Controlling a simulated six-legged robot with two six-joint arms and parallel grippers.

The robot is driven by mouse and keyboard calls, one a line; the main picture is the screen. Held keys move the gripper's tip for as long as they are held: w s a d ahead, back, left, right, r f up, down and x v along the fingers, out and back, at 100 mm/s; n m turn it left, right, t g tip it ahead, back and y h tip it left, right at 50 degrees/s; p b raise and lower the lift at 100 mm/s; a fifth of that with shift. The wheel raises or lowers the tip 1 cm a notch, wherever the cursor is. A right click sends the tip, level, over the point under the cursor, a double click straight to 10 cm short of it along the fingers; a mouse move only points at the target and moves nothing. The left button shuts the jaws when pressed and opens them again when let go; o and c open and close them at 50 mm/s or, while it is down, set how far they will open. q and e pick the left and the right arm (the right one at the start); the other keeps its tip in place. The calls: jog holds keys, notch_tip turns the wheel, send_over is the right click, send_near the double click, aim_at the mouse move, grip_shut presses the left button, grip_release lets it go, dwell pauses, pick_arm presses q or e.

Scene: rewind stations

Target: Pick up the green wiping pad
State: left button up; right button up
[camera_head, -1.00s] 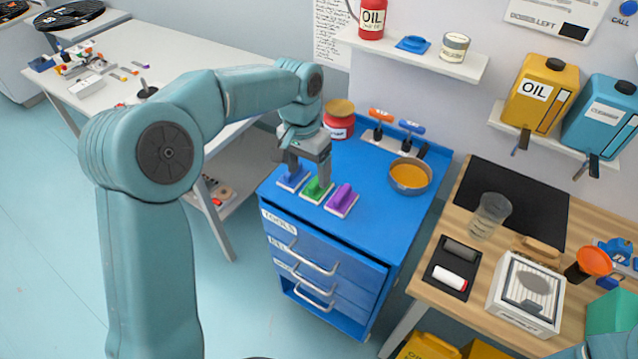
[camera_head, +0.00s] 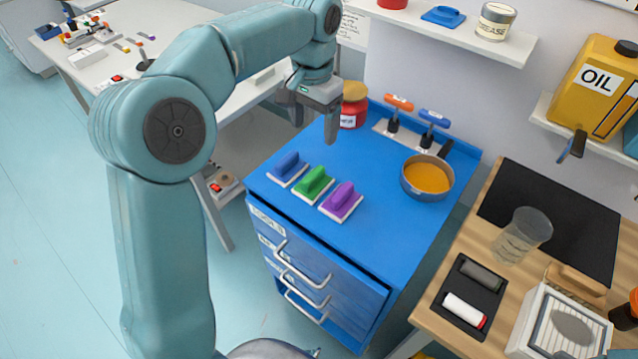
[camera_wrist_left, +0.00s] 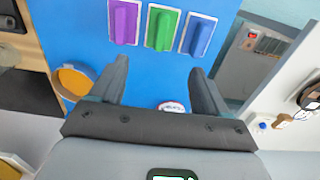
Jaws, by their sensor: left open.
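The green wiping pad (camera_head: 313,183) lies on the blue cabinet top, between the blue pad (camera_head: 289,168) and the purple pad (camera_head: 342,200). It also shows in the left wrist view (camera_wrist_left: 162,28), at the top, beyond my fingertips. My left gripper (camera_head: 315,126) is open and empty. It hangs above the cabinet top, behind the pads and apart from them, near the red jar. In the left wrist view its two fingers (camera_wrist_left: 158,75) are spread wide with nothing between them. My right gripper is not in view.
The blue cabinet (camera_head: 375,215) also carries a red jar (camera_head: 353,108), a pan of orange contents (camera_head: 427,178) and two upright tools with orange and blue handles. A wooden table (camera_head: 420,315) stands to the right, a white table (camera_head: 110,60) to the left.

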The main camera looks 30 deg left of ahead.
aim_at(313, 174)
pick_arm(q)
jog(key=f, duration=1)
jog(key=shift+s+a+f, duration=0.15)
jog(key=shift+s+f, duration=0.05)
jog(key=shift+f, duration=0.2)
jog(key=shift+s+f, duration=0.1)
jog(key=shift+f, duration=0.05)
jog(key=f, duration=0.5)
jog(key=shift+w+f+p, duration=0.1)
jog(key=shift+w+p, duration=0.15)
jog(key=shift+p, duration=0.05)
jog(key=shift+s, duration=0.15)
jog(key=c, duration=0.7)
